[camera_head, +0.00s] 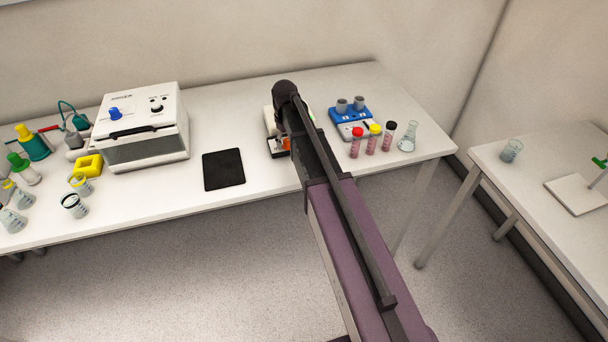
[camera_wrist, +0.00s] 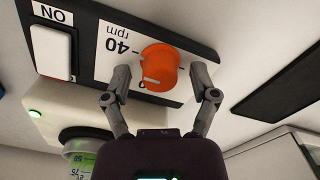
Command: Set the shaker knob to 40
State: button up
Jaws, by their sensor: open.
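The shaker's orange knob (camera_wrist: 159,66) is in the middle of the wrist view, on a black-edged white panel (camera_wrist: 108,62) printed "40 rpm". A short white line shows on the knob, near its lower left side in the picture, away from the 40. My gripper (camera_wrist: 160,78) is open, with one finger on each side of the knob; contact cannot be told. In the head view, the shaker (camera_head: 269,117) is mostly hidden behind my arm, and a bit of the orange knob (camera_head: 286,144) shows beside it.
A white switch (camera_wrist: 50,52) marked ON is beside the dial. A graduated beaker (camera_wrist: 80,158) shows below. In the head view, a blue-topped device (camera_head: 350,122), capped pink tubes (camera_head: 372,140) and a flask (camera_head: 408,138) stand right of my arm; a black pad (camera_head: 223,169) lies left.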

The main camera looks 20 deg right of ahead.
aim_at(287, 140)
jog(key=n, duration=0.5)
notch_tip(287, 140, up, 14)
jog(key=p, duration=1.4)
jog(key=s+f+m+b, duration=0.3)
jog(key=s+m, duration=0.2)
jog(key=s, duration=0.6)
jog(key=s+f+m+b, duration=0.3)
jog(key=s+m, duration=0.2)
jog(key=s, duration=0.7)
jog(key=shift+a+f, duration=0.2)
jog(key=shift+a, duration=0.25)
